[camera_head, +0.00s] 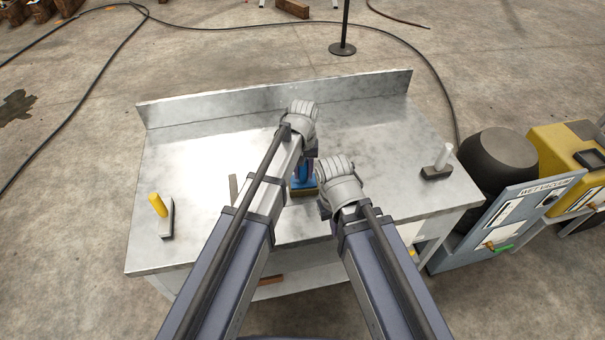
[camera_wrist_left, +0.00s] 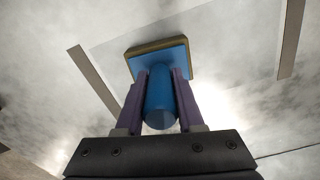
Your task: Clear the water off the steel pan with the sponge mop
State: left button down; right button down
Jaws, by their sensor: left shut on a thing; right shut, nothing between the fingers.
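The sponge mop, with a blue handle and blue plate over a tan-edged pad, shows in the head view (camera_head: 303,184) between my arms and in the left wrist view (camera_wrist_left: 160,95). My left gripper (camera_head: 306,160) is shut on its handle; its purple fingers (camera_wrist_left: 160,84) sit either side. The pad is at or close to the steel surface; contact is unclear. The steel pan surface (camera_head: 215,150) is shiny and mottled, and I cannot tell water from reflections. My right gripper (camera_head: 323,208) is shut and empty beside the mop, mostly hidden by its wrist.
A yellow-handled block tool (camera_head: 159,206) stands at the left, and a white-handled one (camera_head: 441,162) at the right. A raised back wall (camera_head: 275,98) edges the steel top. A thin grey strip (camera_head: 233,190) lies left of the mop. A dark bin (camera_head: 497,160) stands off the right end.

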pick_arm(q)
jog(key=shift+w+a, duration=0.2)
jog(key=shift+w, duration=0.3)
jog(key=shift+w+a, duration=0.15)
jog(key=shift+w, duration=0.35)
jog(key=shift+s+a+f, duration=0.1)
jog(key=shift+s+a, duration=0.2)
jog(key=shift+a, duration=0.5)
jog(key=shift+s+a, duration=0.3)
jog(key=shift+a, duration=0.5)
jog(key=shift+a, duration=0.15)
jog(key=shift+s+a, duration=0.2)
jog(key=shift+a, duration=0.6)
jog(key=shift+s+a, duration=0.2)
jog(key=shift+a, duration=0.6)
jog(key=shift+a, duration=0.1)
jog(key=shift+s+a, duration=0.3)
jog(key=shift+a, duration=0.45)
jog(key=shift+s+a, duration=0.25)
jog(key=shift+a, duration=0.45)
jog(key=shift+a, duration=0.15)
